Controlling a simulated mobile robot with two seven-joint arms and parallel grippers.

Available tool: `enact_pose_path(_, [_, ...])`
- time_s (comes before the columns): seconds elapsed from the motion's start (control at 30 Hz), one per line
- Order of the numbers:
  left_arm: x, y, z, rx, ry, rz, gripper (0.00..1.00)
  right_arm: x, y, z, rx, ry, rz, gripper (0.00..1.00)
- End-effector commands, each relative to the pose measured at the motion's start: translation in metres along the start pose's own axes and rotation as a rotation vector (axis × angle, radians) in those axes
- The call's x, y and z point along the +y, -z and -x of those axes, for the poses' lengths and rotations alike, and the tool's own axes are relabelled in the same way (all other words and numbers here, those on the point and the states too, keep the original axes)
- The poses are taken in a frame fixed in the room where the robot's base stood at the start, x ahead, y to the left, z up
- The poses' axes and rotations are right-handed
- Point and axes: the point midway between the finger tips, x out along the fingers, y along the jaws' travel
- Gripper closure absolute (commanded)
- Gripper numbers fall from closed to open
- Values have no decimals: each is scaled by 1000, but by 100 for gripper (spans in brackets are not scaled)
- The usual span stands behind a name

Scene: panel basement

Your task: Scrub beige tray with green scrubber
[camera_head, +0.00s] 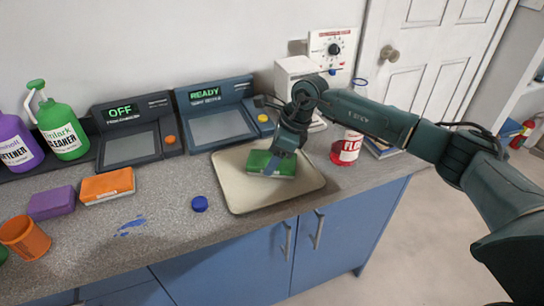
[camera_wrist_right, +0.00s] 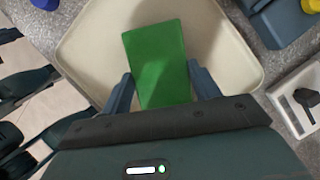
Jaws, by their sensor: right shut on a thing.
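The beige tray (camera_head: 235,190) lies on the grey counter, right of its middle. The green scrubber (camera_head: 260,163) is over the tray's inside. My right gripper (camera_head: 274,168) is shut on the scrubber, with a finger on each side of it. In the right wrist view the green scrubber (camera_wrist_right: 158,62) sits between the two fingers, and the tray (camera_wrist_right: 88,45) spreads out beneath it. I cannot tell for sure whether the scrubber touches the tray's floor. My left gripper does not show.
An orange sponge (camera_head: 107,186), a purple sponge (camera_head: 51,203), an orange cup (camera_head: 24,237) and a blue cap (camera_head: 200,203) lie left of the tray. Two display devices (camera_head: 133,140) (camera_head: 218,122) stand behind. A red-liquid bottle (camera_head: 346,150) stands close to the tray's right.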

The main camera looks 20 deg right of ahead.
Motion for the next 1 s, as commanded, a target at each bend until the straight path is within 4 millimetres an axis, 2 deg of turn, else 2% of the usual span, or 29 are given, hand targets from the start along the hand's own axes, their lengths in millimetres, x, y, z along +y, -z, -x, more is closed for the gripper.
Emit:
enact_pose_path(0.33, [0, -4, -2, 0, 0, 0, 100, 17, -21, -16, 5, -7, 3, 60])
enact_pose_path(0.53, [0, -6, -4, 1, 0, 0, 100, 20, -25, -18, 8, -8, 1, 60])
enact_pose_path(0.67, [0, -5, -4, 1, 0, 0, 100, 18, -22, -16, 10, -9, 0, 60])
enact_pose_path(1.0, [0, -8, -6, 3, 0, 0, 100, 3, 2, -6, 13, -6, -4, 60])
